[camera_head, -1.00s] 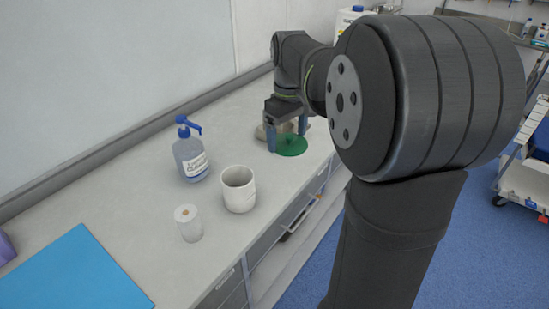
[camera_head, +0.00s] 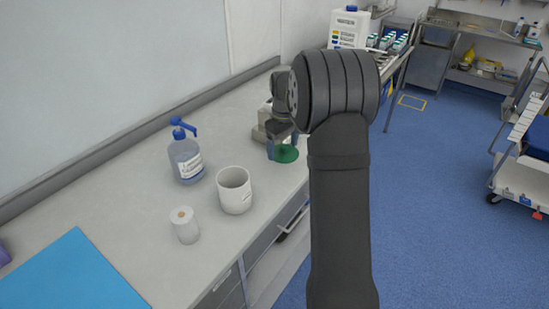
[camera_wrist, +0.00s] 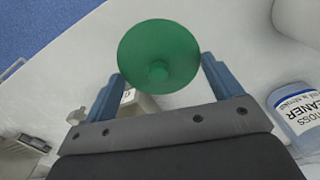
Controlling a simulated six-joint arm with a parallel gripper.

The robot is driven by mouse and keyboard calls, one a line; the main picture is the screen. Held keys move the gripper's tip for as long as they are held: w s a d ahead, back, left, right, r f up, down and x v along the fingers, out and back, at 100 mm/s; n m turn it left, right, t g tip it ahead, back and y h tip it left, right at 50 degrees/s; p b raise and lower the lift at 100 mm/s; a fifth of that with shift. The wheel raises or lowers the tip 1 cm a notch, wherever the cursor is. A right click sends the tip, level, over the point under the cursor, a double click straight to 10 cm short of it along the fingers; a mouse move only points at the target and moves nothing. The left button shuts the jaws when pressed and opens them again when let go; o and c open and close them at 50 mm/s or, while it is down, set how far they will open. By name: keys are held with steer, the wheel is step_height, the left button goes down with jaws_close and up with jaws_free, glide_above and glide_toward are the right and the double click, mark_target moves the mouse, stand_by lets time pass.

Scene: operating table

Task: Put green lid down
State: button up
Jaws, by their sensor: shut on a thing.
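The green lid (camera_head: 287,154) is a round disc with a small knob, over the far right part of the counter. In the wrist view the lid (camera_wrist: 140,50) fills the space between the fingertips, its knob towards me. My gripper (camera_head: 282,148) is shut on the lid, with one blue finger on each side; the fingers also show in the wrist view (camera_wrist: 163,75). I cannot tell whether the lid touches the counter or hangs just above it. Part of its far side is hidden by the gripper in the head view.
A blue sheet (camera_head: 75,275) lies front left. A pale box-like object (camera_head: 262,130) is close behind my gripper. The counter's front edge is near the lid.

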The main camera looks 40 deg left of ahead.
mark_target(274, 165)
steer(key=a+f, duration=0.1)
steer(key=a, duration=0.1)
steer(key=shift+s+a+f, duration=0.3)
steer(key=shift+a+f, duration=0.1)
steer(key=shift+f, duration=1.95)
steer(key=shift+f, duration=0.1)
steer(key=o, duration=0.8)
steer(key=shift+f, duration=0.1)
step_height(274, 165, up, 12)
steer(key=shift+r, duration=0.2)
steer(key=shift+f, duration=0.1)
step_height(274, 165, down, 12)
steer(key=shift+r, duration=2)
